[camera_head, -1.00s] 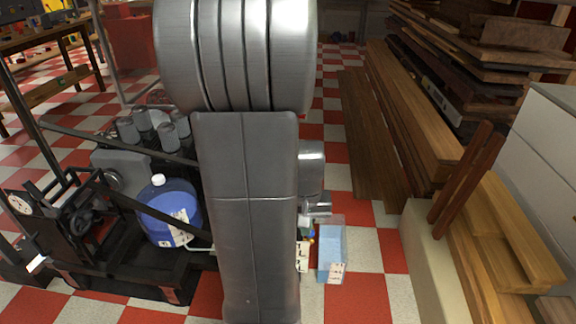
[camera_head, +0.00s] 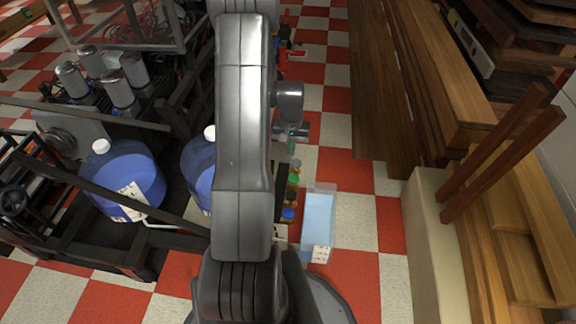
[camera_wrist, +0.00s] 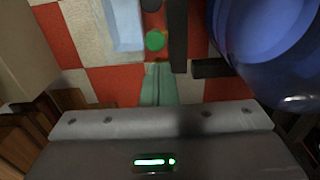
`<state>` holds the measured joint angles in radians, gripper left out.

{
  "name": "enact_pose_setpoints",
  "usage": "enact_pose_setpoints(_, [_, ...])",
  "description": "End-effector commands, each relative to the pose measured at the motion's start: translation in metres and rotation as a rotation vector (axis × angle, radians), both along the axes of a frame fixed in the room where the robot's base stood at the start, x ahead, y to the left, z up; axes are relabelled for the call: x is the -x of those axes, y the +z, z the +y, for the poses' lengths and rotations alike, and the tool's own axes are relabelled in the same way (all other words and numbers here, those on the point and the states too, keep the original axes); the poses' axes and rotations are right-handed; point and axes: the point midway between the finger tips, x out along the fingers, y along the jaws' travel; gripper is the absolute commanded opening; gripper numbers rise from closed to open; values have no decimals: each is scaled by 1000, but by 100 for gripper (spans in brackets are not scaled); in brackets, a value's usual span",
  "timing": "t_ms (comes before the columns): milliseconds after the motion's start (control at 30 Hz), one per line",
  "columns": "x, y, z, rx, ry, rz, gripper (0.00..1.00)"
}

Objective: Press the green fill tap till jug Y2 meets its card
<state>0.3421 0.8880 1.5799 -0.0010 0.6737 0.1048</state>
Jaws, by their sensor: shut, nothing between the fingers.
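The green tap (camera_head: 294,178) is a round green cap in a short row of coloured caps. It also shows in the wrist view (camera_wrist: 155,40), just ahead of my fingertips. My gripper (camera_wrist: 158,70) is shut and empty, with its pale green fingers together. In the head view my gripper (camera_head: 290,140) is beyond the green tap, apart from it. A clear, pale blue open jug (camera_head: 318,215) stands right of the caps, with a card (camera_head: 320,254) low on its front; the writing is too small to read. The jug shows partly in the wrist view (camera_wrist: 122,25).
A brown-red cap (camera_head: 292,194) and a blue cap (camera_head: 288,214) stand nearer than the green one. Large blue bottles (camera_head: 125,180) sit in a dark frame at the left. Timber stacks (camera_head: 425,85) stand at the right. Checkered floor is clear between jug and timber.

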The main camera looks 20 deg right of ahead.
Motion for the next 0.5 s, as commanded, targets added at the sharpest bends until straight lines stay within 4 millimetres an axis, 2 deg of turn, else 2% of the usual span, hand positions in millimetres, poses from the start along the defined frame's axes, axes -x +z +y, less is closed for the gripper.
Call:
enact_pose_setpoints(367, [-1,-3,-2,-1,-4,0,0])
enact_pose_setpoints(500, [-1,-10,-1,-1,-4,0,0])
